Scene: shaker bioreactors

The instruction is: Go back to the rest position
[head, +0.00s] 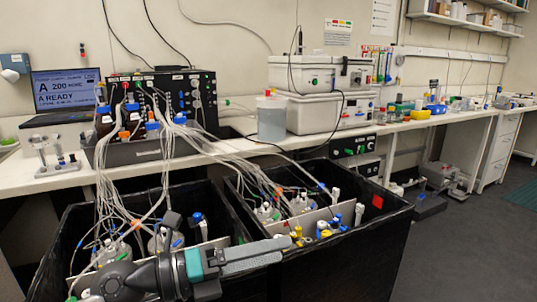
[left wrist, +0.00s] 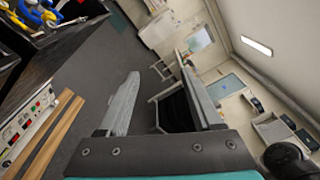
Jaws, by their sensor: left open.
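My left gripper (head: 283,250) reaches in from the lower left of the head view, with a teal band behind its grey fingers. It hovers in front of and over the near edge of the black shaker boxes. In the left wrist view the two fingers of the gripper (left wrist: 162,88) stand well apart with nothing between them, so it is open and empty. The left shaker box (head: 62,243) and right shaker box (head: 385,240) hold capped bottles with many tubes. My left arm hides part of the left box's front. My right gripper is not in view.
A bench (head: 225,150) behind the boxes carries a black control unit (head: 165,88), a monitor (head: 67,92), a clear container (head: 271,120) and stacked white devices (head: 325,92). Tubes run from the unit into both boxes. Open floor (head: 465,235) lies to the right.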

